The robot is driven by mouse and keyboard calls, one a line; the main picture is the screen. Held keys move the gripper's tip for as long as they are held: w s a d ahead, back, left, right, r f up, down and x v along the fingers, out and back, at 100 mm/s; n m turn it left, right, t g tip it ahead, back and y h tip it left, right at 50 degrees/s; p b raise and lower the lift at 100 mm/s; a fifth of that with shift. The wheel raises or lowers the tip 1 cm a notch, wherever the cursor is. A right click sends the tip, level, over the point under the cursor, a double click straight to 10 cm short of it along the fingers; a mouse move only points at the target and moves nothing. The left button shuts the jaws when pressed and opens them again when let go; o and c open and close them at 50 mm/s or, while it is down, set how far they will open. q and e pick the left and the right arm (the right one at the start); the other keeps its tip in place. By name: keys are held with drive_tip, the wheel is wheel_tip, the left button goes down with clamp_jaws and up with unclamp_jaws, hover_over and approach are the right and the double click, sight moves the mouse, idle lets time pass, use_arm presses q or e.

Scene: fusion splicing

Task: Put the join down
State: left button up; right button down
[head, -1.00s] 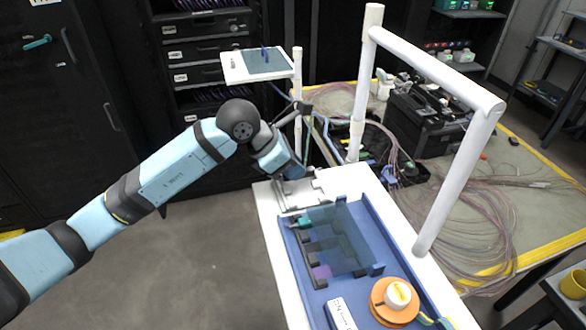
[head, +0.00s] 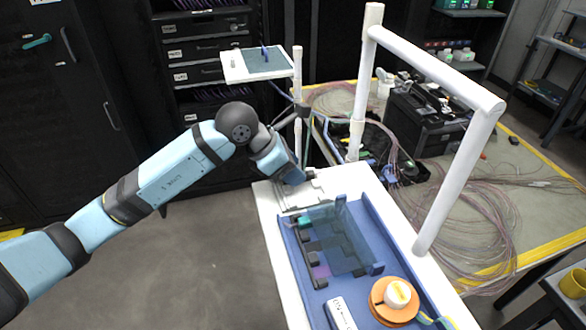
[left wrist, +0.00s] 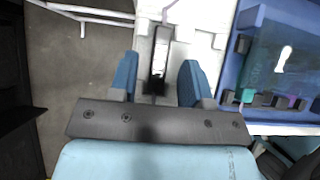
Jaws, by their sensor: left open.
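My left gripper (head: 292,176) reaches down over the far left end of the white cart top (head: 268,214). In the left wrist view its two blue fingers (left wrist: 159,70) stand apart. Between and beyond them is a dark, narrow piece with a pale upper end (left wrist: 160,58), which appears to lie on a light grey plate (head: 300,194). I cannot tell whether this piece is the join. No thin fibre can be made out between the fingers. My right gripper is in neither view.
The blue tray (head: 368,215) holds a clear panel, small black holders, an orange spool (head: 394,301) and a white labelled device (head: 340,314). A white post frame (head: 455,180) stands along the right side. A small raised platform (head: 240,70) stands behind.

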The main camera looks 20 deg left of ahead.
use_arm(q)
drive_tip(key=v, duration=1.1)
drive_tip(key=shift+b, duration=0.4)
drive_tip(key=shift+a+r, duration=0.15)
